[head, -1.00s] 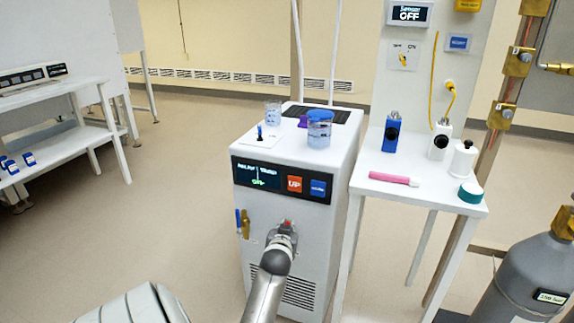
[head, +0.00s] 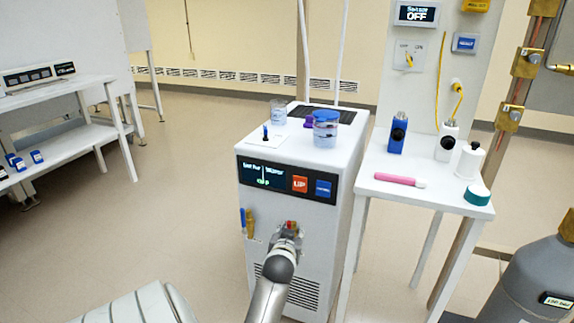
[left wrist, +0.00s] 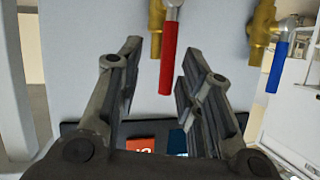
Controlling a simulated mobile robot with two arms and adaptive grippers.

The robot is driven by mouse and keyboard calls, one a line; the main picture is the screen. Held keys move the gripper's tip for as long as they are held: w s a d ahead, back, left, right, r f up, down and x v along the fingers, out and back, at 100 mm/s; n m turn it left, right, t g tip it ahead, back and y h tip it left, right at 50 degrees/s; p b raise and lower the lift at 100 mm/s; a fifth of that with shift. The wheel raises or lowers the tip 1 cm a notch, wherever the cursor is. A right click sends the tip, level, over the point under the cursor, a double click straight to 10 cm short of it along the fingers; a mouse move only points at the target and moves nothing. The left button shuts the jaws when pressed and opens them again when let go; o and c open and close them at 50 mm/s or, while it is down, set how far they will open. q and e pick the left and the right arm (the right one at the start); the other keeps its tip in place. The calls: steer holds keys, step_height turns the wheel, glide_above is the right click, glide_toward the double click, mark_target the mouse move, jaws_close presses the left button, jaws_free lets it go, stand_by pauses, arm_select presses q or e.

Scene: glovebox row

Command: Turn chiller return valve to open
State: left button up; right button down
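The white chiller (head: 262,213) stands mid-view with two brass valves on its front. One has a blue handle (head: 242,221), also at the right in the left wrist view (left wrist: 277,66). The other has a red handle (left wrist: 168,58) and a brass body (left wrist: 157,25); in the head view my gripper mostly hides it. Both handles point toward the panel side and run about parallel. No valve label is readable. My left gripper (head: 287,238) is at the red-handled valve. In the left wrist view its fingers (left wrist: 160,65) are apart, with the red handle's end between them; contact is unclear.
The chiller's panel (head: 285,181) is above the valves, and jars (head: 325,130) stand on its top. A white side table (head: 425,199) with bottles is close on the right, a grey gas cylinder (head: 530,265) beyond. Floor left of the chiller is clear.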

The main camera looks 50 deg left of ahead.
arm_select(q)
steer(key=v, duration=0.9)
stand_by(0.6)
